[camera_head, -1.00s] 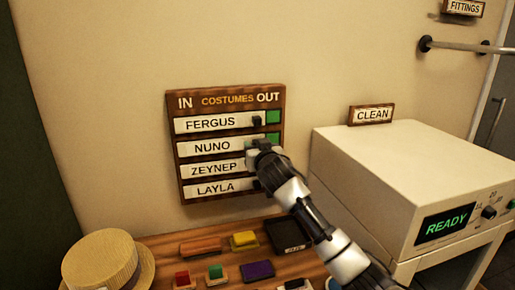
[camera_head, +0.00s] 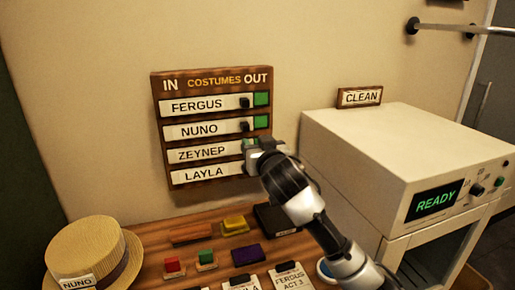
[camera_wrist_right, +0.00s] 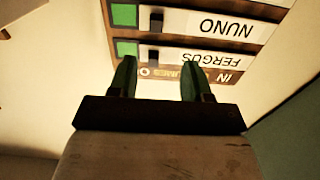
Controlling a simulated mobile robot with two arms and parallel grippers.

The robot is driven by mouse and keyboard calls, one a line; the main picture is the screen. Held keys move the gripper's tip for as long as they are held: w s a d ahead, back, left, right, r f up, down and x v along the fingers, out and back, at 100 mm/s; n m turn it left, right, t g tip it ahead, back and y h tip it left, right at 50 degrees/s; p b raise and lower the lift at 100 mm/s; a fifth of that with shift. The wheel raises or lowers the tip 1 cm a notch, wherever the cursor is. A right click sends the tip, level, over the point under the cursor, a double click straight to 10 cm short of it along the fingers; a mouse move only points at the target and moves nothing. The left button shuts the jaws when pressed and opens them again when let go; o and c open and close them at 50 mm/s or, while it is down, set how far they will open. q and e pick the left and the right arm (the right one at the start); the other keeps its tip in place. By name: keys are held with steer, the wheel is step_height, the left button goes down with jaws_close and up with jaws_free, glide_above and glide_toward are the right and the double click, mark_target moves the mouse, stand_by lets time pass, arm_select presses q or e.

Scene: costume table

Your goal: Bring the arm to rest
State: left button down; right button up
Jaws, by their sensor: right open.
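My right gripper (camera_head: 258,150) is in front of the lower right of the costumes board (camera_head: 160,143), by the ZEYNEP row. It is open and empty; its two fingers stand apart in the right wrist view (camera_wrist_right: 158,78). The board has IN and OUT headings and rows FERGUS (camera_head: 197,106), NUNO (camera_head: 199,130), ZEYNEP (camera_head: 203,154) and LAYLA (camera_head: 200,175). The black sliders of FERGUS (camera_head: 244,103) and NUNO (camera_head: 244,127) have green patches to their right. My gripper hides the right ends of ZEYNEP and LAYLA. I cannot tell whether it touches the board. My left gripper is not in view.
A white machine (camera_head: 385,160) reading READY stands at right, with a CLEAN sign (camera_head: 360,97) behind it. A straw hat (camera_head: 90,250) tagged NUNO, coloured blocks (camera_head: 246,256) and cards (camera_head: 290,277) lie on the wooden table (camera_head: 150,238). A rail (camera_head: 460,29) is at upper right.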

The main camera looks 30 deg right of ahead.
steer(key=shift+f, duration=0.1)
stand_by(0.4)
